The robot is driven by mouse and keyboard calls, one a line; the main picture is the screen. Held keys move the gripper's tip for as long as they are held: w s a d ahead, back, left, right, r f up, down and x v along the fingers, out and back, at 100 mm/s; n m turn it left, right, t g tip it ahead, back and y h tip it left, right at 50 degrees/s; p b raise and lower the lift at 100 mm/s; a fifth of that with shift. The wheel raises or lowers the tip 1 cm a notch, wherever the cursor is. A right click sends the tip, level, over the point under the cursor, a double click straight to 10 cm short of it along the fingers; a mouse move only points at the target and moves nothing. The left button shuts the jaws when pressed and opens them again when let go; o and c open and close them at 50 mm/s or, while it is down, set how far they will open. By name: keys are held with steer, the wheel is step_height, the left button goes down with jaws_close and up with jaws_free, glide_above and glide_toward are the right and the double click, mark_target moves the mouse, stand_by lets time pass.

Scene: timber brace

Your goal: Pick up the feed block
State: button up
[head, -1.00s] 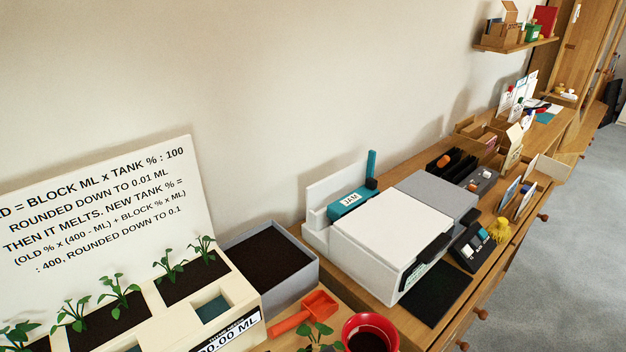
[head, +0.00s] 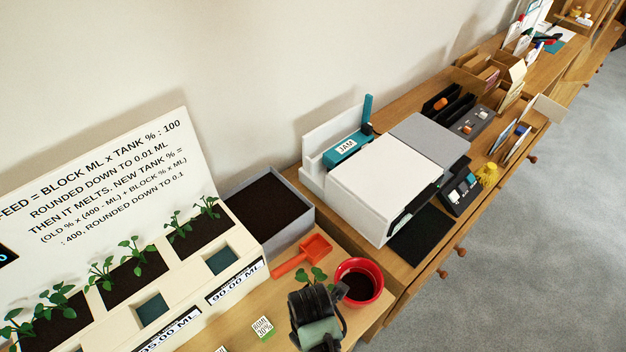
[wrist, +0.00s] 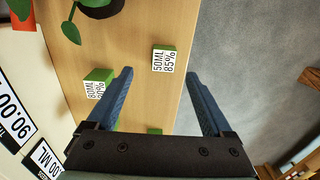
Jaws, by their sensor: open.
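Small green feed blocks with white labels lie on the wooden bench. In the wrist view, one marked 50ML 85% (wrist: 164,60) lies just past my fingertips, in line with the gap between them. Another labelled block (wrist: 96,87) is beside the left finger, its label partly covered. Green bits of others show lower down. In the head view a labelled block (head: 262,327) lies left of my gripper (head: 318,325), and another is cut by the bottom edge. My gripper, also in the wrist view (wrist: 159,76), is open with nothing between its fingers.
A red pot (head: 359,282) stands right behind my gripper, with an orange scoop (head: 303,255) near it. The cream planter (head: 190,290) with ML displays is on the left. The bench edge and grey floor (wrist: 245,60) lie to the right in the wrist view.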

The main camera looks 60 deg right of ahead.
steer(key=f, duration=0.5)
steer(key=shift+s+a+f, duration=0.15)
steer(key=shift+s+f, duration=0.1)
steer(key=shift+s, duration=0.1)
steer(key=shift+f, duration=0.55)
steer(key=shift+c, duration=0.3)
jaws_close()
steer(key=shift+r, duration=0.1)
